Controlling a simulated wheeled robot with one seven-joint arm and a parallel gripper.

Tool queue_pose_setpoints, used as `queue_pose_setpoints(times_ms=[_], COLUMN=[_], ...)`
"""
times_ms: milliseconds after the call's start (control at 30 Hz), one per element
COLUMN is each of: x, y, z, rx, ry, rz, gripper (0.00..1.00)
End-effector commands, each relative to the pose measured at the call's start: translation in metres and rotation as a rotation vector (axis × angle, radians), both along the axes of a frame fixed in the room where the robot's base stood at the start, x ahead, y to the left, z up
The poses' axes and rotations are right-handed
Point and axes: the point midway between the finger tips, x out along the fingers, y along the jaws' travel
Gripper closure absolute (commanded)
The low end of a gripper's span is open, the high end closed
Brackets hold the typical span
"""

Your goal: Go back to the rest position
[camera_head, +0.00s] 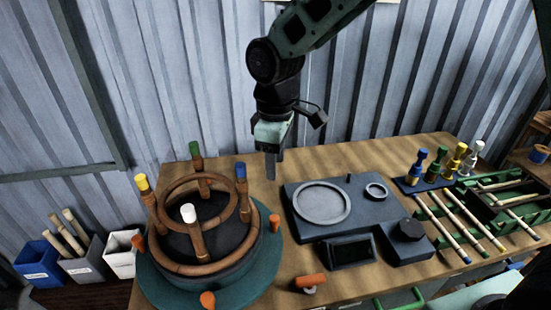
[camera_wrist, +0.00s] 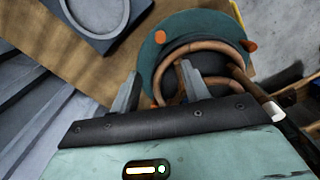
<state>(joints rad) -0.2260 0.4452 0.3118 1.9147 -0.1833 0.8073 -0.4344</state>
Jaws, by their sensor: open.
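My gripper (camera_head: 270,160) hangs above the back of the wooden table, between the round bending jig and the dark base plate. Its fingers point down and hold nothing. In the wrist view, the two fingers of my gripper (camera_wrist: 160,88) stand apart, with the jig behind them. The bending jig (camera_head: 185,280) has a teal round base and a dark drum with bent rattan rings (camera_head: 210,268) around it. Rattan posts with green, yellow, blue and white caps stand around the rings. Orange pegs (camera_head: 275,222) stick out at the rim.
The dark base plate (camera_head: 325,233) carries a grey ring and a small screen. An orange-handled clamp (camera_head: 310,281) lies near the front edge. Capped posts and rods (camera_head: 445,228) occupy the right side. Bins (camera_head: 85,262) stand at left. A corrugated wall (camera_head: 200,80) is behind.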

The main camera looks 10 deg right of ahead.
Motion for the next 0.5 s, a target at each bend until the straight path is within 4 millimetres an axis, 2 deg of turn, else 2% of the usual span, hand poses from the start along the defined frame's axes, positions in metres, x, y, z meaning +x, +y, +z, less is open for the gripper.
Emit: queue_pose_setpoints(times_ms=[167,267,367,500], x=[-0.001,-0.022,-0.064,-0.138], y=[0.000,0.004,0.008,0.003], z=[0.000,0.008,0.019,0.029], rx=[0.000,0.007,0.022,0.039], ry=[0.000,0.001,0.003,0.010], rz=[-0.001,-0.023,-0.076,-0.187], gripper=[0.54,0.54,0.54,0.54])
